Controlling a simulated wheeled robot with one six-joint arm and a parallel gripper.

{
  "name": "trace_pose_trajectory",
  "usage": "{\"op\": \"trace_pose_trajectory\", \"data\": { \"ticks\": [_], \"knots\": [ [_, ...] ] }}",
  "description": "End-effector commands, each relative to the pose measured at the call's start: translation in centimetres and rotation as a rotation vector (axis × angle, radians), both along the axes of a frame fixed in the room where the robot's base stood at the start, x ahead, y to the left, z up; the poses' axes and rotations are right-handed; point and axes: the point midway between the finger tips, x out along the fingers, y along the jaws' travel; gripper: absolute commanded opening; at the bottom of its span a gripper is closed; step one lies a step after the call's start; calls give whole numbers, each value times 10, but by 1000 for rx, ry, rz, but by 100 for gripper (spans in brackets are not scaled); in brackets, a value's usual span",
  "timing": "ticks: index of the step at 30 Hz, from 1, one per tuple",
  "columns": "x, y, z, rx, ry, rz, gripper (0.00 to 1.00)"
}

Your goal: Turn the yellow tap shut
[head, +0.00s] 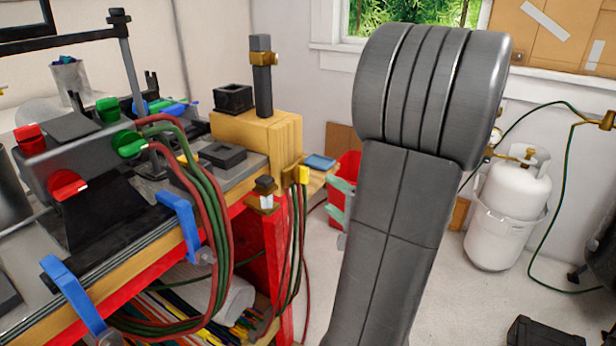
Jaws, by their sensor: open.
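A small yellow tap handle (304,174) sits on a brass fitting (290,174) at the right end of the workbench, with green and red hoses hanging below it. It is too small to tell how far it is turned. Another small yellow piece (187,158) shows behind the hoses on the bench top, and I cannot tell what it is. My own grey arm link stands large in the right middle of the picture, to the right of the yellow handle and apart from it in the picture. My gripper is not in view.
A grey burner block (80,150) with red and green knobs stands on the bench. Red and green hoses (215,235) loop over its front edge near blue clamps (180,225). A wooden block (255,140) stands behind. A white gas cylinder (505,215) is at right.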

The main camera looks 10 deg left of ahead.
Motion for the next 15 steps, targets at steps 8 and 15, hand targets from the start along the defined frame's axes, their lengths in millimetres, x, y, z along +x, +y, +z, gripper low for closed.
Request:
{"op": "trace_pose_trajectory", "data": {
  "ticks": [8,15],
  "knots": [
    [34,37,1,0,1,6,63],
    [60,62,1,0,1,4,63]
  ]
}}
